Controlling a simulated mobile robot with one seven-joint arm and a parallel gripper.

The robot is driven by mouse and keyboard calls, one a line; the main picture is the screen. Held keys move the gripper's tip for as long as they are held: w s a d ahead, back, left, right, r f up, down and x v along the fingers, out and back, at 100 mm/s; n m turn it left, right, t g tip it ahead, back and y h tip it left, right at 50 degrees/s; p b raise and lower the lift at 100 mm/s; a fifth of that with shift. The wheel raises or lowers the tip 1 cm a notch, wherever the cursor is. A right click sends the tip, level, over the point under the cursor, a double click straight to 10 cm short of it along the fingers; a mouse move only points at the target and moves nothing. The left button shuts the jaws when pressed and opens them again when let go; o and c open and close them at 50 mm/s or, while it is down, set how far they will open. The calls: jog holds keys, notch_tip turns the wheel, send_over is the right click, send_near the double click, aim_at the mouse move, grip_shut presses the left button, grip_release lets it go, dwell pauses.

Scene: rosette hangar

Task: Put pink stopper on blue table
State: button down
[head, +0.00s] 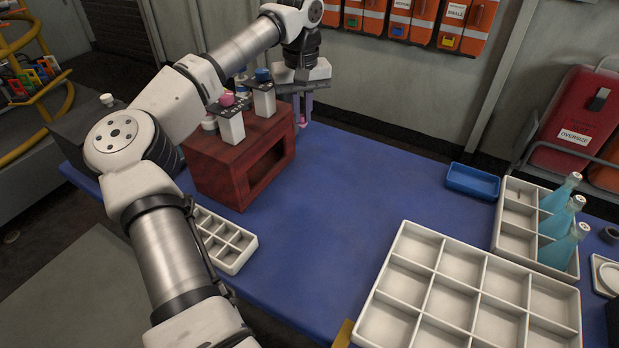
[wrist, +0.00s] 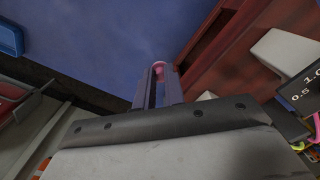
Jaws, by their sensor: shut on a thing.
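My gripper (head: 301,112) is shut on a pink stopper (head: 302,124). The stopper shows as a small pink end between the fingertips, and it also shows in the wrist view (wrist: 158,70) between the two fingers (wrist: 158,84). The gripper points down just right of the red wooden box, over the back part of the blue table (head: 330,200). I cannot tell whether the stopper touches the table top. A second pink item (head: 227,99) sits on a white stand on top of the red box.
The red box (head: 215,172) carries white stands with coloured stoppers. A small white tray (head: 226,243), a large divided tray (head: 405,292), a blue tray (head: 472,181) and a crate with blue bottles (head: 517,215) stand around. The table middle is clear.

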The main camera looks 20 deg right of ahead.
aim_at(302, 122)
notch_tip(302, 122, down, 18)
jog(key=shift+r+p, duration=0.1)
jog(key=shift+p, duration=0.65)
jog(key=c, duration=1.3)
grip_release()
jog(key=shift+r, duration=0.1)
notch_tip(302, 122, up, 12)
jog(key=shift+f+b, duration=0.1)
jog(key=shift+b, duration=0.7)
